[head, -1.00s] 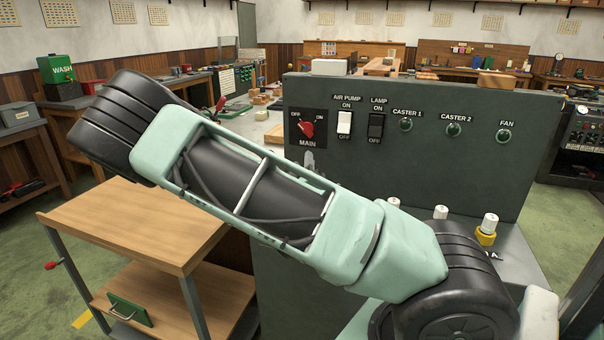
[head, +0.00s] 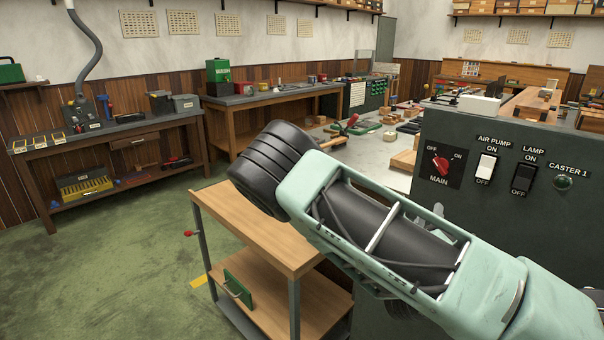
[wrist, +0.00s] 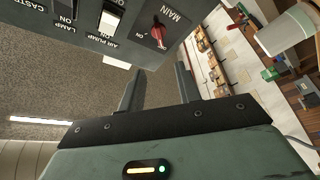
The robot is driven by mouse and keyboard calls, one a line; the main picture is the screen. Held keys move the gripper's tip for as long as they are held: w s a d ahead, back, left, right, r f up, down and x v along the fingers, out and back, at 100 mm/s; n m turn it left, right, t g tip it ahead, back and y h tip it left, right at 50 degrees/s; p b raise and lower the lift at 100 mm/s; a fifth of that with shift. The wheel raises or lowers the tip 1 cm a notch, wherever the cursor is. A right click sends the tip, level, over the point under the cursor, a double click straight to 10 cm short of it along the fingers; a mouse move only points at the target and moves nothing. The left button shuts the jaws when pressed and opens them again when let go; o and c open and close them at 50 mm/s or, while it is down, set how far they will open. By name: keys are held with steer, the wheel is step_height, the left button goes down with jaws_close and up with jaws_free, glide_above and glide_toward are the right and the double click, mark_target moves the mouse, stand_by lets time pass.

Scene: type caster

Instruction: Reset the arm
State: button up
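My mint-green arm crosses the right half of the head view, its black elbow end above a wooden cart. My gripper (wrist: 160,88) shows in the wrist view with its two dark fingers apart and nothing between them. It faces the grey control panel (wrist: 185,50); no contact shows. On the panel are the red MAIN switch (head: 440,165), the white AIR PUMP switch (head: 486,167), the dark LAMP switch (head: 523,178) and the green CASTER 1 light (head: 563,182). The panel's right part is out of the head view. I cannot make out my gripper in the head view.
The two-shelf wooden cart (head: 262,238) stands below my elbow, left of the panel. A workbench (head: 110,135) and another with a green box (head: 218,76) line the walls. The green floor (head: 110,260) at left is clear.

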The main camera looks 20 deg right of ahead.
steer(key=w+a+f+m+g+y, duration=0.25)
steer(key=a+f+g+y, duration=0.35)
steer(key=a+f, duration=0.4)
steer(key=s+a+n+g+y, duration=0.1)
steer(key=s+a+g+y, duration=0.15)
steer(key=a+y, duration=0.95)
steer(key=s+a+r+n+g, duration=0.1)
steer(key=s+a+r+n, duration=0.2)
steer(key=a, duration=0.4)
steer(key=s+a+r+n+g, duration=0.2)
steer(key=s+a+r, duration=0.2)
steer(key=s+a, duration=0.25)
steer(key=s+r+n+g+h, duration=0.1)
steer(key=s+r+n, duration=0.4)
steer(key=s+r, duration=0.2)
steer(key=s, duration=0.2)
steer(key=shift+s+g, duration=0.35)
steer(key=shift+s, duration=0.05)
